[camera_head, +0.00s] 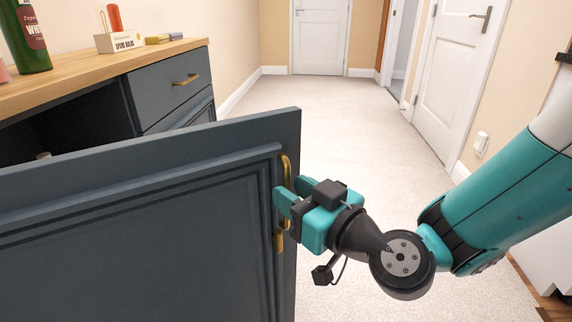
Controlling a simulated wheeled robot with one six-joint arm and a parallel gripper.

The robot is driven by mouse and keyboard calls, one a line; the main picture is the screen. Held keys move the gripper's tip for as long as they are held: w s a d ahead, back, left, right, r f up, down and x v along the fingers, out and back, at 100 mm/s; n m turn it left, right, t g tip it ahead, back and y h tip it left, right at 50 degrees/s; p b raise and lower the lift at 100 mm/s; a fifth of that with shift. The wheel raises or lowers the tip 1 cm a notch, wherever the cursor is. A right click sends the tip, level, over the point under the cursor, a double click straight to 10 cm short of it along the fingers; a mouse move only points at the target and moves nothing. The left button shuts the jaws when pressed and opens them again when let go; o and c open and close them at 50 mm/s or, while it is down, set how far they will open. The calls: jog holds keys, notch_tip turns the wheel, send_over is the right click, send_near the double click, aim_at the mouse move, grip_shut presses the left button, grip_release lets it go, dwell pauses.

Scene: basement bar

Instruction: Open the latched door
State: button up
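A dark blue-grey cabinet door (140,230) stands swung out from its cabinet and fills the lower left, close to the camera. A brass handle (287,166) is upright near its free edge. My gripper (293,194) is at the middle of this handle, one teal finger across it and the other just to its right. The fingers hide the handle's middle, so I cannot tell whether they grip it. A white door (454,75) with a grey lever handle (484,17) is in the right wall, apart from my gripper, and looks shut.
The cabinet has a wooden top (100,70) bearing a green bottle (24,40), a small box (119,42) and other small items. A drawer (165,88) below is shut. Pale floor (335,110) is clear toward another white door (321,35) at the back.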

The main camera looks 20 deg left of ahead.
jog(key=shift+p+x, duration=0.45)
jog(key=shift+x, duration=0.6)
grip_shut()
